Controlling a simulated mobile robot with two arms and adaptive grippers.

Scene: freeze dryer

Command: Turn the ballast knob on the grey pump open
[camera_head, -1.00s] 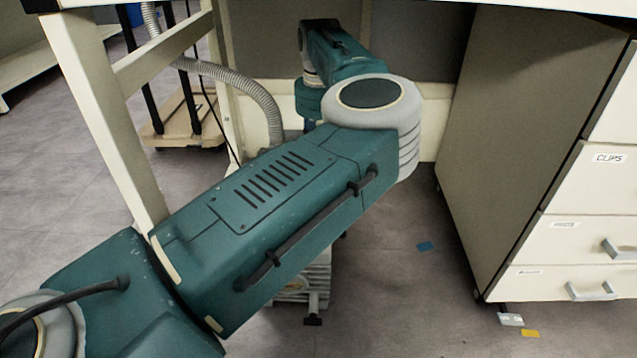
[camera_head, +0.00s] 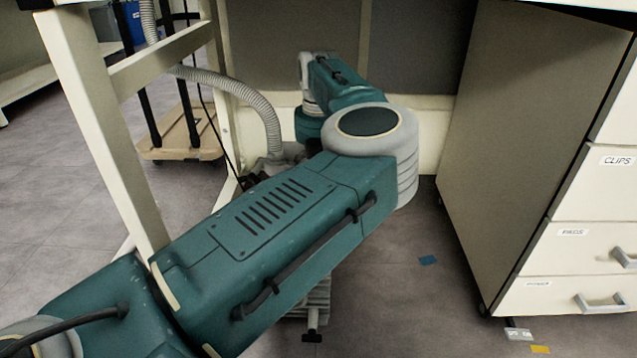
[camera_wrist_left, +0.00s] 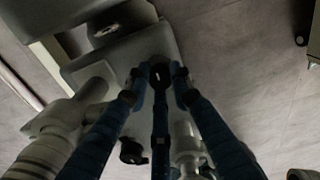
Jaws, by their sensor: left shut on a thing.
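The grey pump (camera_wrist_left: 125,52) lies under the bench and shows from above in the left wrist view. In the head view my left arm hides most of it, and only a ribbed lower part (camera_head: 312,300) shows below the arm. The dark ballast knob (camera_wrist_left: 160,76), with a pale mark on top, sits between the blue fingers of my left gripper (camera_wrist_left: 159,82). The fingers are shut around it. In the head view the gripper and knob are hidden behind my arm. My right gripper is in neither view.
A grey ribbed hose (camera_head: 245,90) runs down behind the bench leg (camera_head: 115,140). A drawer cabinet (camera_head: 520,130) stands on the right. A dark cap (camera_wrist_left: 132,151) and pale pipe fittings (camera_wrist_left: 186,140) lie close to the fingers. Floor between pump and cabinet is open.

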